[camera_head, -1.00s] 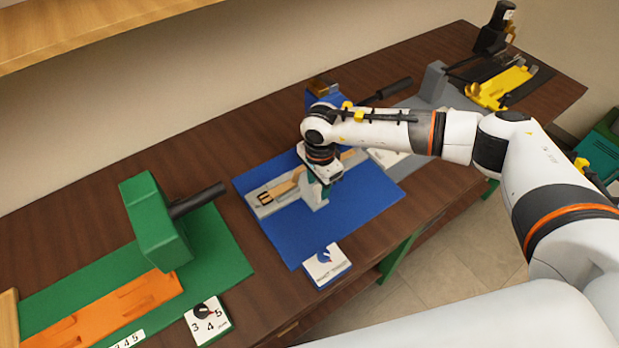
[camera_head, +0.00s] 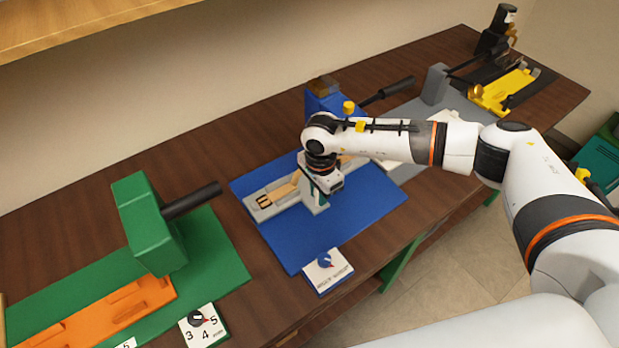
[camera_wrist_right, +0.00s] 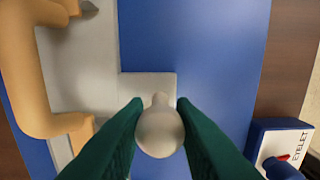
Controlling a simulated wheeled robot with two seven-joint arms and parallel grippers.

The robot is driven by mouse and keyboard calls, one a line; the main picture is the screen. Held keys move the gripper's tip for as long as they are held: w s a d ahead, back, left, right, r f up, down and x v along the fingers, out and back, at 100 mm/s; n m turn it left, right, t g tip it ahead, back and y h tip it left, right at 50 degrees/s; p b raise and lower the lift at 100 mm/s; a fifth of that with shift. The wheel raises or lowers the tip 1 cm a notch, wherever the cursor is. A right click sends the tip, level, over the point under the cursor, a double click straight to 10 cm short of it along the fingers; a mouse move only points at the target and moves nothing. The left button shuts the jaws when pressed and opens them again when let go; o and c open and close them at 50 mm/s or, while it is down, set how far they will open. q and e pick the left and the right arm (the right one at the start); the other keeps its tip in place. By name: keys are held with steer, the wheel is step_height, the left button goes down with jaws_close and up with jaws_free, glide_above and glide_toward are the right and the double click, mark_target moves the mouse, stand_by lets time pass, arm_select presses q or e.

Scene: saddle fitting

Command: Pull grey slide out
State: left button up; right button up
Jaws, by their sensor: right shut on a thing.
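The light grey slide (camera_head: 262,209) lies on the blue mat (camera_head: 300,252) at the blue station, with a tan strap-like piece (camera_head: 283,192) on it. In the right wrist view, the grey slide (camera_wrist_right: 88,62) has a tab and a pale rounded knob (camera_wrist_right: 160,132). My right gripper (camera_head: 322,195) is over the slide's near side. Its green fingers (camera_wrist_right: 160,140) are shut on the knob, one at each side. The tan piece (camera_wrist_right: 28,75) is at the left there. The gripper and wrist hide part of the slide in the head view. My left gripper is not in view.
A blue press (camera_head: 340,104) with a black lever stands behind my wrist. A white dial card (camera_head: 328,270) is at the mat's front edge. A green press (camera_head: 148,222) with an orange slide (camera_head: 135,308) is at the left. A yellow fixture (camera_head: 505,92) is at the far right.

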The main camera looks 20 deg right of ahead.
steer(key=shift+s+d, duration=0.3)
steer(key=shift+s, duration=0.55)
steer(key=shift+s+d+p, duration=0.3)
steer(key=shift+s+p, duration=0.05)
steer(key=shift+s, duration=0.45)
steer(key=shift+s+d+p, duration=0.3)
steer(key=shift+s, duration=0.5)
steer(key=shift+s+d, duration=0.25)
steer(key=shift+s, duration=0.45)
steer(key=shift+s+d, duration=0.25)
steer(key=shift+s, duration=0.45)
steer(key=shift+s+d, duration=0.25)
steer(key=shift+s, duration=0.45)
steer(key=shift+s+d, duration=0.3)
steer(key=shift+s, duration=0.45)
steer(key=shift+s+d, duration=0.25)
steer(key=shift+s, duration=0.45)
steer(key=shift+s+d, duration=0.1)
steer(key=shift+s, duration=0.2)
steer(key=shift+f, duration=0.1)
steer(key=shift+o, duration=0.3)
steer(key=shift+s, duration=0.2)
